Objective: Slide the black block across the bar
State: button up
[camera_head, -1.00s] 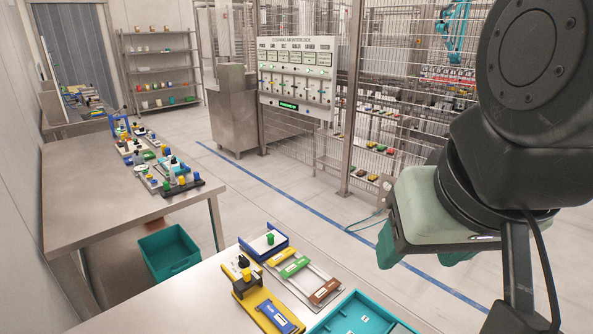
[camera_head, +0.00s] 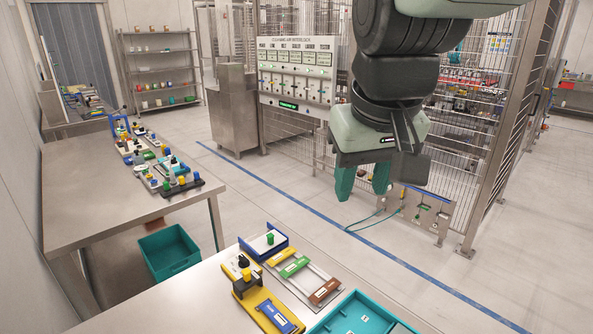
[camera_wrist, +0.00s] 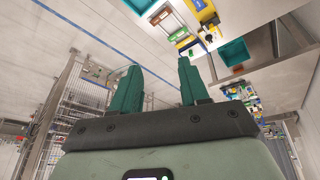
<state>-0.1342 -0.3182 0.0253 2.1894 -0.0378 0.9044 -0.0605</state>
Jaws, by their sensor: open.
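My gripper (camera_head: 363,181) has teal fingers that point down and stand apart, with nothing between them. It hangs in the air right of the near table, well above the floor. It also shows in the wrist view (camera_wrist: 160,72). I cannot tell for certain which is the black block, and no bar is clear at this size. My gripper is far from both.
Beside the yellow base are a blue-walled tray (camera_head: 264,245) and a grey rail plate with green and brown blocks (camera_head: 324,291). A teal tray (camera_head: 400,327) stands at the table's front edge. The left table (camera_head: 90,190) carries several fixtures.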

jog(key=w+a+f+n+g, duration=0.1)
jog(key=w+a+f, duration=0.15)
jog(key=w, duration=0.25)
jog(key=w+a+f+n, duration=0.1)
jog(key=w+a+f, duration=0.1)
jog(key=w+a, duration=0.3)
jog(key=n+g, duration=0.3)
jog(key=n, duration=0.1)
send_over(246, 272)
notch_tip(246, 272, down, 25)
notch_tip(246, 272, down, 10)
jog(key=shift+f, duration=0.2)
grip_shut()
